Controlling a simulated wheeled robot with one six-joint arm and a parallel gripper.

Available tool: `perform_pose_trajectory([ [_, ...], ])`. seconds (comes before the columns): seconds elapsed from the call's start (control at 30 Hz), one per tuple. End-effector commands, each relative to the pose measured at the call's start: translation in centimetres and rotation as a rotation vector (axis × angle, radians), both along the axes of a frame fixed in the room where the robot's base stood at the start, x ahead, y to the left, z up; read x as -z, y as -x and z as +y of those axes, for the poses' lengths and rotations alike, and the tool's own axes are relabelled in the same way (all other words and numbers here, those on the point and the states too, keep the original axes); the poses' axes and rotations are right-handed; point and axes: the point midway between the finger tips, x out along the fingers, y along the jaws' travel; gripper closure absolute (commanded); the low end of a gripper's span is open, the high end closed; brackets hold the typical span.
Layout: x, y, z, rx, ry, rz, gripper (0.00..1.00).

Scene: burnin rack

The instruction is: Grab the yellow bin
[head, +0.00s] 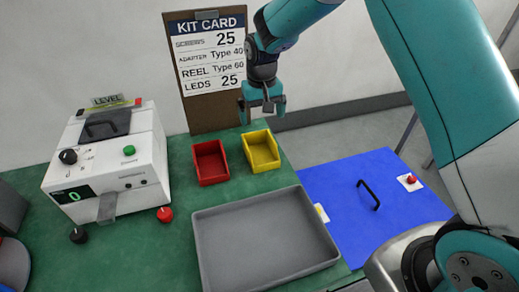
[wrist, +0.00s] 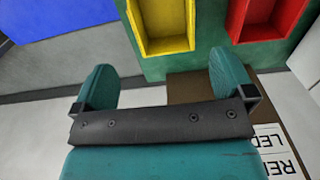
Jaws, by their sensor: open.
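The yellow bin (head: 261,150) is a small open-topped tray on the green table, right of the red bin (head: 210,162). Both bins look empty. My gripper (head: 264,114) is open and empty, above and behind the yellow bin in the head view, apart from it. In the wrist view the yellow bin (wrist: 163,22) is ahead of the gap between the two teal fingers (wrist: 166,85), partly cut off by the top edge. The red bin (wrist: 268,18) shows to its right there.
A grey tray (head: 203,223) lies in front of the bins. A white machine (head: 150,160) with knobs stands at left. A kit card board (head: 214,115) leans behind the bins, close to my gripper. A blue panel (head: 345,195) with a black handle is at right.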

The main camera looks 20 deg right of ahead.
Motion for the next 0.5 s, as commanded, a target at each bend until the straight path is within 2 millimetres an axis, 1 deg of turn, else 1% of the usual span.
perform_pose_trajectory([
  [0.1, 2.7, 0.2, 0.0, -0.002, 0.001, 0.007, 0.0],
  [0.2, 4.9, 0.1, 0.1, -0.002, 0.0, 0.005, 0.0],
  [0.3, 6.6, 0.1, 0.1, -0.003, 0.0, 0.004, 0.0],
  [0.4, 7.7, 0.1, 0.1, -0.003, -0.001, 0.002, 0.0],
  [0.5, 8.2, 0.1, 0.1, -0.003, -0.001, 0.002, 0.0],
])
